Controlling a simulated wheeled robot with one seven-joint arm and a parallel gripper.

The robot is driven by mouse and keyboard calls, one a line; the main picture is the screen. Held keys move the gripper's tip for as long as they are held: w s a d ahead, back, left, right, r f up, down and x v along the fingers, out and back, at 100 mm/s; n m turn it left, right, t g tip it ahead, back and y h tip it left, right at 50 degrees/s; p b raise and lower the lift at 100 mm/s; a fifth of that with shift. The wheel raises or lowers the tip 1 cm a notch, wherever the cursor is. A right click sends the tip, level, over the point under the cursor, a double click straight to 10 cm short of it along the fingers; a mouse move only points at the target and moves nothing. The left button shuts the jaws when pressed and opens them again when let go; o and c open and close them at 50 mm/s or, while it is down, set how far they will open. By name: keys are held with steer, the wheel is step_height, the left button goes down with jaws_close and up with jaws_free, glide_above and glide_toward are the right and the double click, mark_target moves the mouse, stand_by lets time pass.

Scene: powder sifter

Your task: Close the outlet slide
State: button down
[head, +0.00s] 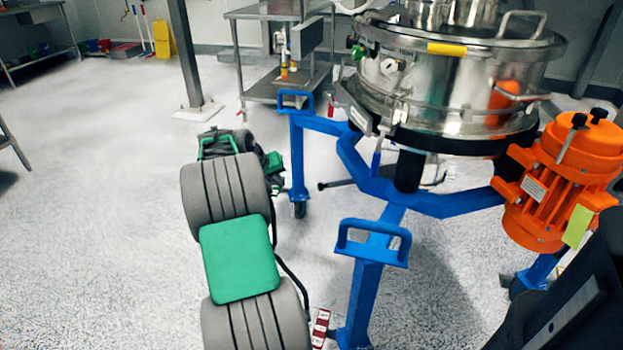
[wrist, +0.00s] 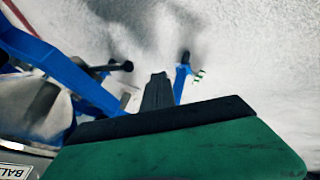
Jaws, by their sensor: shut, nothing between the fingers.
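The steel sifter (head: 445,75) stands on a blue frame at the right of the head view. A black-knobbed rod (head: 335,185) sticks out to the left under the sifter, and it looks like the outlet slide's handle. The black knob (wrist: 125,66) also shows in the wrist view, left of my fingers. The slide plate itself is not clear, so I cannot tell how far it is out. My gripper (wrist: 157,88) is shut and empty, with its dark fingers apart from the knob in the picture. In the head view my arm largely hides the gripper, left of the frame.
The blue frame has an upright handle (head: 374,242) in front and another (head: 295,100) behind, close to my arm. An orange motor (head: 560,180) sits at the right. A steel table (head: 285,85) stands behind. The floor (head: 90,220) at the left is clear.

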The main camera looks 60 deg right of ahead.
steer(key=s+d+f+b, duration=0.4)
steer(key=s+d+f, duration=0.2)
steer(key=d, duration=0.5)
step_height(320, 180, down, 2)
steer(key=shift+f+m+g+b, duration=0.1)
steer(key=shift+m+g+b, duration=0.2)
steer(key=shift+b, duration=0.1)
steer(key=shift+d, duration=0.15)
